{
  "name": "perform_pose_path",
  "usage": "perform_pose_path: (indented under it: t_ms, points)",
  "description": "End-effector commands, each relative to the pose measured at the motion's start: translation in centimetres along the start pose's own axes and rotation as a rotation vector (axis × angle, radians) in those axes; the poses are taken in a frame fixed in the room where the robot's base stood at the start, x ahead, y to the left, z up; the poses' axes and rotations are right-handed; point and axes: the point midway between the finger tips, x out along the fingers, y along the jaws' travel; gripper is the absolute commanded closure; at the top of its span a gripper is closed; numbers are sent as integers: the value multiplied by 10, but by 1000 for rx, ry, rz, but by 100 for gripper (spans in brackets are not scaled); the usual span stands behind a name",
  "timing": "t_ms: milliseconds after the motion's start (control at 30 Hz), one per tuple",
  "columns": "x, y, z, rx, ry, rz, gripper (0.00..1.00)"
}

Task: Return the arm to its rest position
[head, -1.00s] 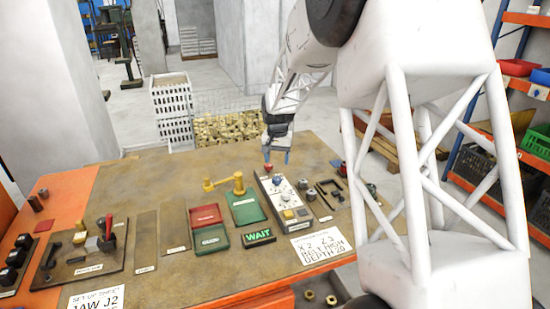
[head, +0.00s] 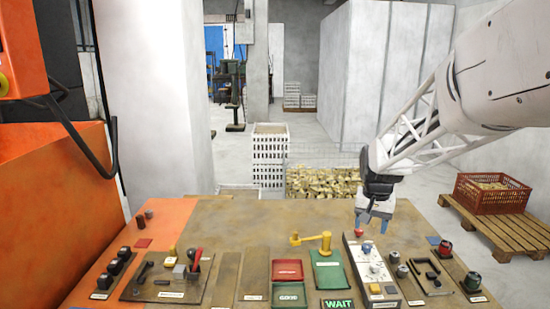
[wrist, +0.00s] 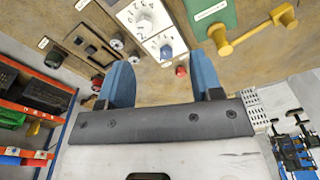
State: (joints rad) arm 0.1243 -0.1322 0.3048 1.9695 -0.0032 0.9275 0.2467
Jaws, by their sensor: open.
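My gripper (head: 371,222) hangs above the far end of the white control panel (head: 368,262) in the head view. Its blue fingers are apart with nothing between them, as the wrist view also shows (wrist: 165,80). In the wrist view the panel (wrist: 150,25) with its dial and blue knob (wrist: 166,51) lies beyond the fingertips. A red knob (wrist: 181,71) sits near the panel's end. My white lattice arm reaches in from the right in the head view.
A lit WAIT sign (head: 338,304) is at the front. A red crate (head: 492,195) on a pallet stands right, off the table.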

Motion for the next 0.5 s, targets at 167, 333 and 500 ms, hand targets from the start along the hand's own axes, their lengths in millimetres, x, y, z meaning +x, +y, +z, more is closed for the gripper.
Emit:
perform_pose_path:
  t_ms: [167,333,500]
  points:
    - [-24,2,49,-51,25,-6,40]
    - [-42,6,94,-98,46,-12,40]
    - [-54,11,140,-146,68,-16,40]
